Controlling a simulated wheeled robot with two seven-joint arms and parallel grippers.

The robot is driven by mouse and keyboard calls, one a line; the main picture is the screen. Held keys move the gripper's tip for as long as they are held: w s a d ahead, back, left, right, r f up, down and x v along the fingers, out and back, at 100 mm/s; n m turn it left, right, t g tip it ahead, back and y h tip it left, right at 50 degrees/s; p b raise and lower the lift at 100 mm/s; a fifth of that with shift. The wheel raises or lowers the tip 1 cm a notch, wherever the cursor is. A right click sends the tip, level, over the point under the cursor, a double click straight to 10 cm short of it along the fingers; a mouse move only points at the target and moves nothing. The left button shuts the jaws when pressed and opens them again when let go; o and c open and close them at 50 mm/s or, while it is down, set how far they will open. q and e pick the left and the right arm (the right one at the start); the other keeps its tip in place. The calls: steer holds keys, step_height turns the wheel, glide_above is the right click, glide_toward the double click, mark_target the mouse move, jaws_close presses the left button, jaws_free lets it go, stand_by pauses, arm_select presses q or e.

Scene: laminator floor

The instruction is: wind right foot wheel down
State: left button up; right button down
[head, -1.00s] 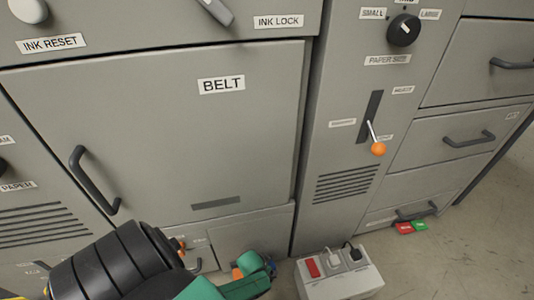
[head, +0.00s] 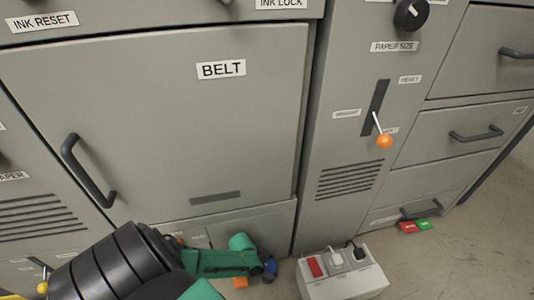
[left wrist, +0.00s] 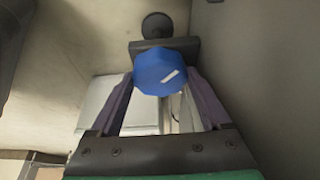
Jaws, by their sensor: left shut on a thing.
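A blue many-sided foot wheel (left wrist: 160,72) with a white mark sits between my left gripper's two fingers in the left wrist view. A dark block and a round black pad (left wrist: 157,25) show beyond it. The white mark is tilted, its right end higher. My left gripper (left wrist: 160,95) is shut on the wheel. My right gripper is in neither view.
A power strip box (head: 342,278) with a red switch and plugs stands on the floor just right of the gripper. The BELT door (head: 160,130) is above. An orange-tipped lever (head: 384,140) is on the right panel.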

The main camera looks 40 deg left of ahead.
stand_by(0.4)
arm_select(q)
steer(key=o, duration=1.2)
